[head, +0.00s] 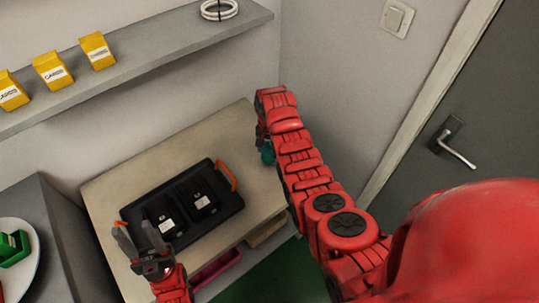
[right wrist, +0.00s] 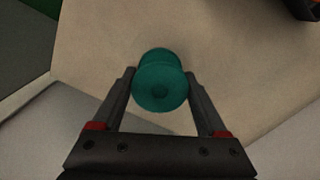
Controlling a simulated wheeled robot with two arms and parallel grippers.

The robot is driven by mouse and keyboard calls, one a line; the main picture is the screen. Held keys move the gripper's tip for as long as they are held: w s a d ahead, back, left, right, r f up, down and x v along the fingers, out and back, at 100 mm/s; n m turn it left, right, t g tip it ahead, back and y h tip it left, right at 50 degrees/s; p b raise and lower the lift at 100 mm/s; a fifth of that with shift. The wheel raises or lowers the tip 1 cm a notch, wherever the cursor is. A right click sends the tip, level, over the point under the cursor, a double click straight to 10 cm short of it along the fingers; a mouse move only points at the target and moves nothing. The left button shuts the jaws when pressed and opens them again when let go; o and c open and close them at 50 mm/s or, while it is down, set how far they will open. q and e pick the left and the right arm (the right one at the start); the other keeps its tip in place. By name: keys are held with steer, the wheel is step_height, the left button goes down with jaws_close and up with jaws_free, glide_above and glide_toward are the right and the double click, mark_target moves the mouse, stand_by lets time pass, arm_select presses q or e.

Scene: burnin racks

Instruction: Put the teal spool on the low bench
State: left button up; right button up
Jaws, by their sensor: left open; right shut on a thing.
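The teal spool (right wrist: 160,80) is between the two fingers of my right gripper (right wrist: 160,90), which is shut on it, in the right wrist view. In the head view a bit of the spool (head: 267,153) shows beside my right gripper (head: 262,140), mostly hidden by the arm. It is over the right end of the low bench (head: 250,125), a beige top against the wall. I cannot tell whether the spool touches the bench. My left gripper (head: 138,243) is open and empty, at the near left of the black tray.
A black tray (head: 232,205) with orange handles holds two black boxes (head: 204,201) on the bench. A shelf (head: 150,65) above carries yellow cartons (head: 52,70) and a white coil (head: 219,10). A grey cabinet (head: 45,205) stands left. Bench top right of the tray is clear.

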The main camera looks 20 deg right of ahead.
mark_target(270, 156)
steer(key=shift+d+f, duration=0.1)
steer(key=shift+f, duration=0.15)
step_height(270, 156, down, 2)
steer(key=shift+f+p, duration=0.2)
steer(key=shift+p, duration=0.25)
steer(key=shift+f, duration=0.35)
steer(key=shift+f, duration=0.1)
steer(key=o, duration=1.4)
